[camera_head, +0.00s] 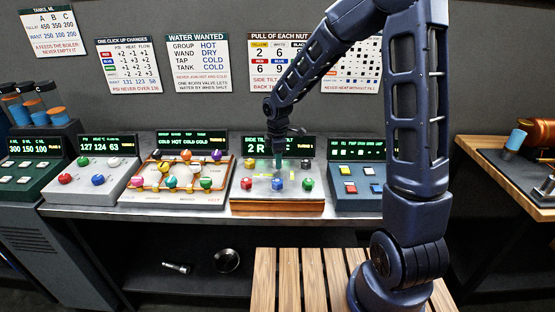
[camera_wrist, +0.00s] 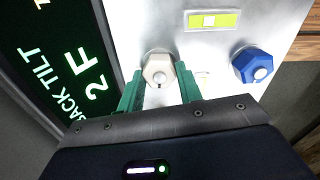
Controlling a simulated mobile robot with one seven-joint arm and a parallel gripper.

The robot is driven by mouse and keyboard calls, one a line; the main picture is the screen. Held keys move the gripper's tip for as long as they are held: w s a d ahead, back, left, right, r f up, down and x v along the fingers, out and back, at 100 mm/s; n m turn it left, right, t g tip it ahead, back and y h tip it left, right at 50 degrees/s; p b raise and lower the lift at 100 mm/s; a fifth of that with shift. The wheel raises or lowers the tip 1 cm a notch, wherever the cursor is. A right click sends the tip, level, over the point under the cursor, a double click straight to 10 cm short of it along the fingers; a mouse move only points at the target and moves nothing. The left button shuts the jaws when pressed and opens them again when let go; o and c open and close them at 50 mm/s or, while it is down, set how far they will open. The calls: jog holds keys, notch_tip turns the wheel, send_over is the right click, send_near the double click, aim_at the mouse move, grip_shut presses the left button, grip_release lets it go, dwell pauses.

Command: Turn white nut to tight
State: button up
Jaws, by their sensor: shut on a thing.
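The white nut (camera_wrist: 158,69) is a pale hexagonal nut on the brushed metal top of a panel in the wrist view. My gripper (camera_wrist: 159,76) has its two green fingers on either side of the nut, shut on it. In the head view my gripper (camera_head: 279,157) points straight down at the back middle of the nut panel (camera_head: 262,198) and hides the white nut there. A blue nut (camera_wrist: 256,65) stands apart from my fingers; it also shows in the head view (camera_head: 277,184).
Red (camera_head: 246,184), yellow (camera_head: 249,163), green (camera_head: 308,184) and black (camera_head: 305,163) nuts surround the gripper. A display (camera_wrist: 65,70) behind the panel shows "BACK TILT" and "2 F", partly cut off. A yellow-green level (camera_wrist: 212,20) lies near the nut. Other panels stand on both sides.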

jog(key=m, duration=0.8)
jog(key=shift+m, duration=0.4)
jog(key=m, duration=0.4)
jog(key=shift+m, duration=2)
jog(key=shift+d, duration=0.1)
jog(key=o, duration=1)
notch_tip(320, 180, up, 11)
jog(key=shift+f, duration=0.15)
